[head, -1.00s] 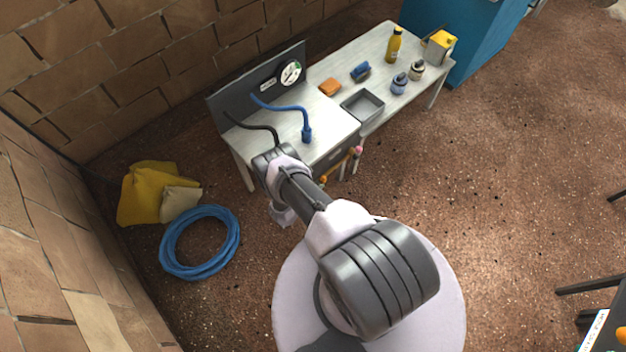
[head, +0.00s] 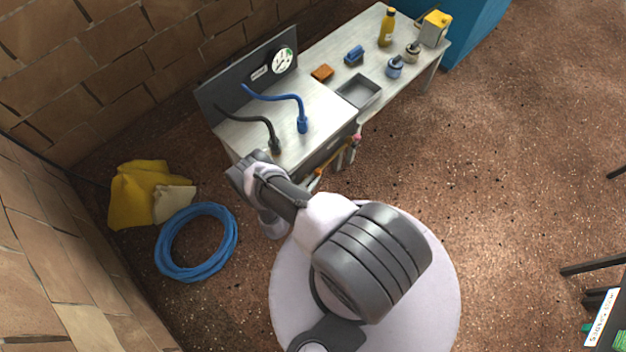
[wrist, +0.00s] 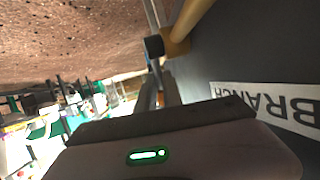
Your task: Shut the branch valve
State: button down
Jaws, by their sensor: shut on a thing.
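In the wrist view, the white BRANCH label (wrist: 268,106) shows upside down on a dark panel. Beside it runs a brass-coloured pipe (wrist: 192,22) with a dark fitting (wrist: 154,46), apparently the branch valve. A thin grey bar passes by the fitting toward my fingers and looks like the valve's lever. My gripper (wrist: 160,82) is shut on this lever; the exact contact is hard to see.
The bench (head: 318,93) carries a black hose (head: 250,118), a blue hose (head: 275,95), a gauge (head: 283,61) and a grey tray (head: 359,90). A blue hose coil (head: 163,247) and yellow sacks (head: 135,195) lie on the floor at left.

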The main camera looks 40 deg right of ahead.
jog(key=shift+w+r, duration=0.1)
jog(key=c, duration=1.5)
grip_release()
jog(key=p+v, duration=0.4)
jog(key=v, duration=1.3)
jog(key=shift+a+r, duration=0.1)
jog(key=shift+a, duration=0.1)
jog(key=shift+c, duration=0.3)
